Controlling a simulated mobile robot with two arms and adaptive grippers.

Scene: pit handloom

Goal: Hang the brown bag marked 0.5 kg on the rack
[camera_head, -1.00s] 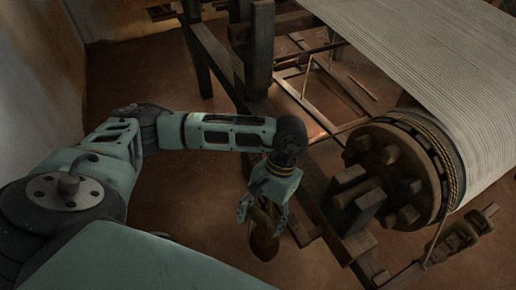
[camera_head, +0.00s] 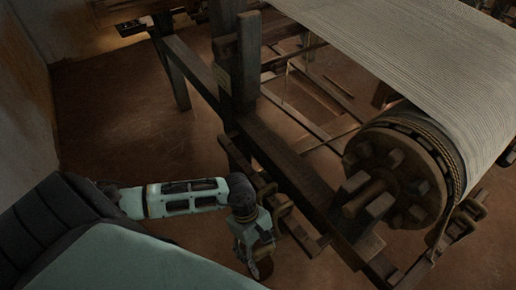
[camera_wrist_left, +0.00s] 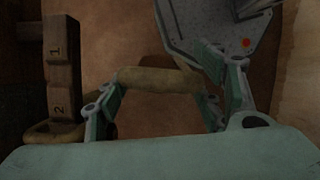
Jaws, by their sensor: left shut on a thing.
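My left gripper (camera_head: 256,243) is low at the bottom centre of the head view, left of the loom frame. It is shut on a brown bag (camera_head: 264,268), which hangs below the fingers and is partly hidden by them. In the left wrist view the bag's rolled tan top (camera_wrist_left: 155,80) lies across between the fingers. No weight mark is readable on it. A dark wooden bar marked 1 and 2 (camera_wrist_left: 62,75), seemingly the rack, stands at the left of that view, apart from the bag. A tan rounded piece (camera_wrist_left: 45,135) is near its 2 mark. My right gripper is out of view.
The loom's dark timber frame (camera_head: 300,175) runs diagonally just right of my left gripper. Its round toothed beam end (camera_head: 395,175) and wound pale cloth (camera_head: 410,65) are further right. A thick post (camera_head: 235,65) stands behind. The floor (camera_head: 115,115) at left is clear.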

